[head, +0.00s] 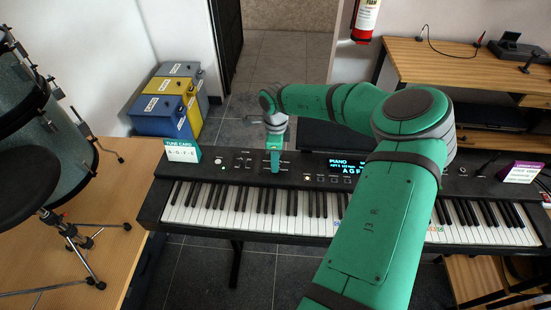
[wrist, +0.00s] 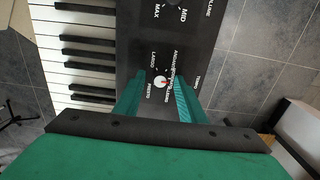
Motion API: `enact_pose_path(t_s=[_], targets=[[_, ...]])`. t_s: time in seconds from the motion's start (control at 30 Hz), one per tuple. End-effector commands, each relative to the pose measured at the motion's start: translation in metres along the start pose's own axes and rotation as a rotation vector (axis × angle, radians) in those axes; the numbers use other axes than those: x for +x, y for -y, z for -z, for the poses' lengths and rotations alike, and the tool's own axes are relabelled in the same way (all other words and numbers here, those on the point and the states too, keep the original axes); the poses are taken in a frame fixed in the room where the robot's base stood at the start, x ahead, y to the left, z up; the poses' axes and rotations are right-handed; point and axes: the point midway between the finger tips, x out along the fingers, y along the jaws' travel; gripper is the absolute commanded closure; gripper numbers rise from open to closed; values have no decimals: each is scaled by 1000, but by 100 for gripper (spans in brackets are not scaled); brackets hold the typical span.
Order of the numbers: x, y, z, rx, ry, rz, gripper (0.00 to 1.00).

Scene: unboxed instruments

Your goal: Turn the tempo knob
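The tempo knob (wrist: 161,82) is a small round white knob with a red mark on the keyboard's dark panel. Tempo words such as LARGO and PRESTO are printed around it. In the wrist view my gripper (wrist: 162,78) points down at the panel, with one green finger on each side of the knob. The fingers are open, with dark panel showing between them and the knob. In the head view my gripper (head: 274,163) is over the left half of the panel and hides the knob.
The keyboard (head: 250,221) has a lit display (head: 343,168) right of my gripper. A tune card (head: 182,151) stands at its left end and a purple card (head: 520,172) at its right. Drums (head: 50,140) stand at left, colored boxes (head: 170,105) behind.

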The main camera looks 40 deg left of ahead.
Motion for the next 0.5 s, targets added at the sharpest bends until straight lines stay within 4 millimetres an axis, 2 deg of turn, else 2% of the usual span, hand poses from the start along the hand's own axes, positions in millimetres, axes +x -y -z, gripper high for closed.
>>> enact_pose_path(t_s=[0.17, 0.27, 0.33, 0.5], targets=[[0, 0, 1, 1, 0, 0, 63], [0, 0, 1, 2, 0, 0, 82], [0, 0, 2, 2, 0, 0, 99], [0, 0, 2, 5, 0, 1, 100]])
